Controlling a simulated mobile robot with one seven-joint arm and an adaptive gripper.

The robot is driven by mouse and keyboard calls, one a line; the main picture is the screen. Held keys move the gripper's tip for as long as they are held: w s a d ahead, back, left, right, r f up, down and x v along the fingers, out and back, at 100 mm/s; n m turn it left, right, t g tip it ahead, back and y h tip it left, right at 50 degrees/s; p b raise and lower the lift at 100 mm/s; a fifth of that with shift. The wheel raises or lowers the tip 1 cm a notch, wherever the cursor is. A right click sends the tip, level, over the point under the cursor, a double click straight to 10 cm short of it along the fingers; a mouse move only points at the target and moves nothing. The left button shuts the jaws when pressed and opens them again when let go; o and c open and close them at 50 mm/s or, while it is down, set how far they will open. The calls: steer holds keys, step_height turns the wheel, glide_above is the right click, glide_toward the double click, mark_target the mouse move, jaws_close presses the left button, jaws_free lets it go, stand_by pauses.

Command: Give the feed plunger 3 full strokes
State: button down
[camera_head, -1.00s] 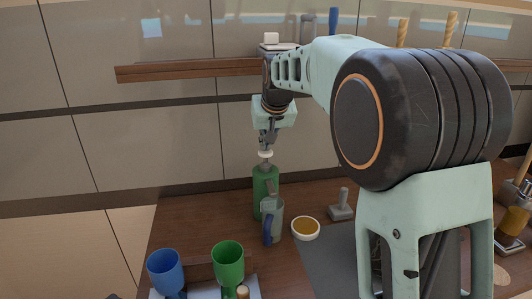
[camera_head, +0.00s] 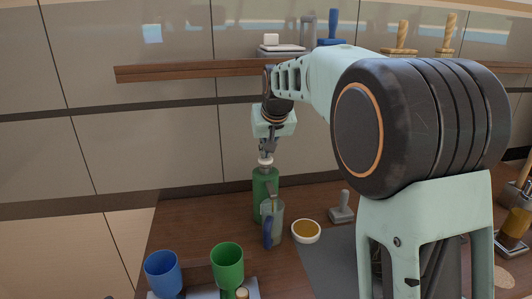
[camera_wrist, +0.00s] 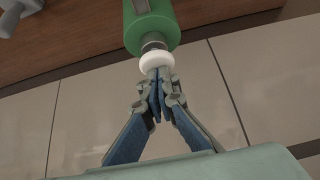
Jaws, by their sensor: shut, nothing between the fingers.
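The feed plunger is a green cylinder (camera_head: 262,183) standing upright at the back of the wooden counter, with a white round knob (camera_head: 265,161) on top. In the wrist view, the green body (camera_wrist: 151,28) joins the white knob (camera_wrist: 155,60) by a short dark stem. My gripper (camera_head: 266,153) is above the knob, pointing down, with its fingers closed together. In the wrist view, the fingertips (camera_wrist: 159,75) meet the top of the knob and appear to touch it, with nothing between them. The lower front of the green cylinder is partly hidden by a grey jug.
The grey jug (camera_head: 274,224) with a blue handle stands right in front of the plunger. A bowl (camera_head: 305,231) and a grey-handled tool (camera_head: 342,208) are to its right. Blue (camera_head: 163,271) and green (camera_head: 227,264) cups stand front left. A wooden shelf (camera_head: 190,70) runs behind.

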steer(key=shift+r, duration=0.1)
steer(key=shift+r+p, duration=1.3)
steer(key=shift+r, duration=0.25)
step_height(320, 180, up, 5)
steer(key=p, duration=0.4)
